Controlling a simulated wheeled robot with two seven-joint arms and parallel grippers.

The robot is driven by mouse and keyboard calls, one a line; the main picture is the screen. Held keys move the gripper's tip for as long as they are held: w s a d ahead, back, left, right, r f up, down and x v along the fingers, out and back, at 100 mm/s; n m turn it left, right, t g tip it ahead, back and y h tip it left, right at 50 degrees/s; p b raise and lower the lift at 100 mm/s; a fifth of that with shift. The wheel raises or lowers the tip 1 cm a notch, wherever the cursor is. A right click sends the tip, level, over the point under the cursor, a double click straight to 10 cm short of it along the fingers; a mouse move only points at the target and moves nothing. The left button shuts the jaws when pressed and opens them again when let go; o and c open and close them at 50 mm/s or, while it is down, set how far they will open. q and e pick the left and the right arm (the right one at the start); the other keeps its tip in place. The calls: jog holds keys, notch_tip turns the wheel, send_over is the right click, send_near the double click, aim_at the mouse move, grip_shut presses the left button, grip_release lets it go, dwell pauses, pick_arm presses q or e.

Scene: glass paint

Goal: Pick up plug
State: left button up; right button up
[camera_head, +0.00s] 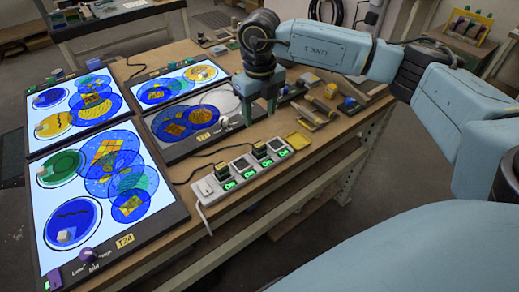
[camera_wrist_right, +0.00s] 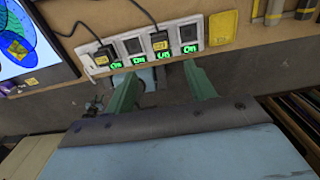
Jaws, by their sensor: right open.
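A white power strip (camera_head: 243,167) lies near the table's front edge. Two black plugs with yellow labels sit in it: a left plug (camera_head: 222,170) and a right plug (camera_head: 261,150). In the right wrist view the left plug (camera_wrist_right: 103,57) and the right plug (camera_wrist_right: 160,42) have black cords running up and away. My right gripper (camera_head: 259,110) is open and empty, behind the strip in the head view. In the right wrist view its green fingers (camera_wrist_right: 160,80) point toward the strip, apart from both plugs. My left gripper is not in view.
Lit panels with coloured glass discs (camera_head: 105,150) fill the table's left side. Tools (camera_head: 318,108) lie at the right edge. Green readouts show beside the sockets.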

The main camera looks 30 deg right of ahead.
notch_tip(320, 180, down, 13)
jog(key=shift+r, duration=0.1)
jog(key=c, duration=1.1)
jog(key=shift+o, duration=0.2)
notch_tip(320, 180, up, 10)
jog(key=shift+w+f, duration=0.1)
jog(key=shift+f, duration=0.05)
jog(key=r, duration=0.1)
notch_tip(320, 180, up, 4)
jog(key=p, duration=0.4)
send_over(259, 145)
jog(key=shift+d+r, duration=0.1)
jog(key=shift+r, duration=0.05)
